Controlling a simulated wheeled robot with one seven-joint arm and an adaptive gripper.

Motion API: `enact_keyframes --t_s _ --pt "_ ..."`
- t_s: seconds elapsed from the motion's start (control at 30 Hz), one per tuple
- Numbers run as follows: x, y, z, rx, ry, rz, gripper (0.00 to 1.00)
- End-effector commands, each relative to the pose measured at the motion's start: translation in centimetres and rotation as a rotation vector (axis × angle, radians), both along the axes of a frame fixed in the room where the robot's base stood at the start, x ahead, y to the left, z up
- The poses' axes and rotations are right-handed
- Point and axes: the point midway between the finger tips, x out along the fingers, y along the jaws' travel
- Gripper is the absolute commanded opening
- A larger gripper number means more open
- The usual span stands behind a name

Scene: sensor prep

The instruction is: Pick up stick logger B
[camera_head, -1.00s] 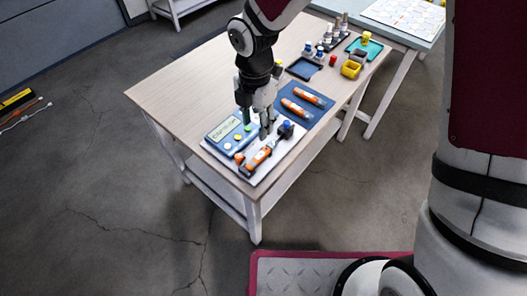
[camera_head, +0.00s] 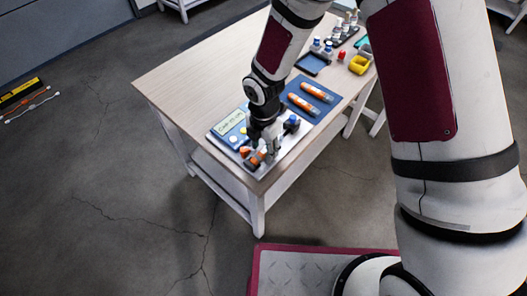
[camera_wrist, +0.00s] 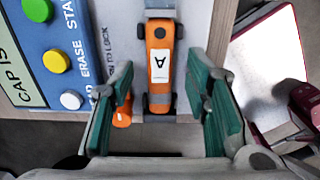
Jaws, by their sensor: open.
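An orange stick logger marked A (camera_wrist: 160,62) lies in the dock on the white board (camera_head: 277,160) near the table's front corner. It also shows partly behind my fingers in the head view (camera_head: 258,158). My gripper (camera_wrist: 160,85) is open, with one green-padded finger on each side of this logger and gaps showing between. Two more orange sticks, the upper one (camera_head: 316,91) and the lower one (camera_head: 304,105), lie on the blue mat (camera_head: 292,89). Their letters are too small to read, so I cannot tell which is B.
A blue panel (camera_wrist: 52,60) with green, yellow and white buttons is left of the logger. A small orange piece (camera_wrist: 122,114) lies beside the left finger. A dark blue tray (camera_head: 313,64), small bottles and a yellow bin (camera_head: 360,65) stand farther back. The table's left side is clear.

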Motion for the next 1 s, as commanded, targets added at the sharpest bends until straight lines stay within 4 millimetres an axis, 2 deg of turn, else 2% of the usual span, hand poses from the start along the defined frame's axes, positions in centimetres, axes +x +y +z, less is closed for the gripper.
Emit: enact_keyframes --t_s 0.27,0.3,0.47,0.5,0.87,1.0 --pt "0.01 0.02 -0.40 0.000 0.000 0.000 0.43" --pt "0.01 0.02 -0.40 0.000 0.000 0.000 0.39" --pt "0.01 0.02 -0.39 0.000 0.000 0.000 0.03" --pt "0.01 0.02 -0.38 0.000 0.000 0.000 0.00" --pt "0.03 0.03 -0.24 0.001 -0.001 0.000 0.00" --pt "0.12 0.04 0.52 0.002 -0.003 -0.001 0.00"
